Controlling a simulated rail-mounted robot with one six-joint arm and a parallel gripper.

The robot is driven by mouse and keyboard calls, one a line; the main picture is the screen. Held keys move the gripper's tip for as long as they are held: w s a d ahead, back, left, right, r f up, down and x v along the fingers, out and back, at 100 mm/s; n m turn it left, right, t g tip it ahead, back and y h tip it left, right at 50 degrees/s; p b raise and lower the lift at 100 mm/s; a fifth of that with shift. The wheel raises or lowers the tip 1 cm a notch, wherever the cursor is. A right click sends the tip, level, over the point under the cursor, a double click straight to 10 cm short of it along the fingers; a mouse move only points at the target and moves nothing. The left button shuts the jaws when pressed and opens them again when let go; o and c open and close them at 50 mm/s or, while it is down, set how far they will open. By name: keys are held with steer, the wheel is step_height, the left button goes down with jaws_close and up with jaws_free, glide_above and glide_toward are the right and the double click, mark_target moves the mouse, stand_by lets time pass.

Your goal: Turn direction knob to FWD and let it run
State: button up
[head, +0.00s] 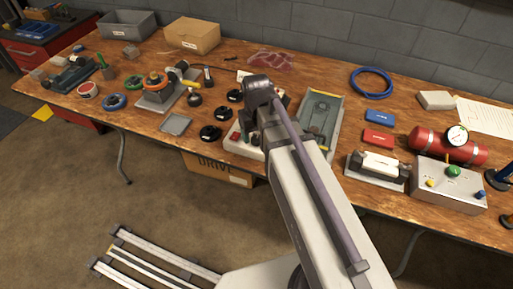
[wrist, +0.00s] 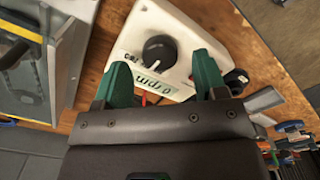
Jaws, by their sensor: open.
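The direction knob (wrist: 160,50) is a round black knob on a white control box (wrist: 187,28) in the wrist view. Small dark marks stand left of the knob, and a green-lettered label (wrist: 158,85) lies below it. Which way the knob points is not clear. My gripper (wrist: 163,66) has two green fingers, open and apart, one toward each side of the knob. I cannot tell whether they are level with it; no contact shows. In the head view the white box (head: 240,149) is mostly hidden behind my arm, and my fingers are hidden there too.
A grey tray-like fixture (head: 336,110) stands close to the right of the box. Black round parts (head: 210,133) lie to its left. Farther right are a red tank (head: 440,146) with a gauge and a grey button box (head: 447,186). Bare wood (head: 330,70) lies behind.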

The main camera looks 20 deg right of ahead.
step_height(320, 180, down, 2)
steer(key=shift+f+b, duration=0.1)
steer(key=shift+b, duration=0.35)
steer(key=shift+c, duration=0.3)
steer(key=c, duration=0.9)
steer(key=shift+o, duration=0.2)
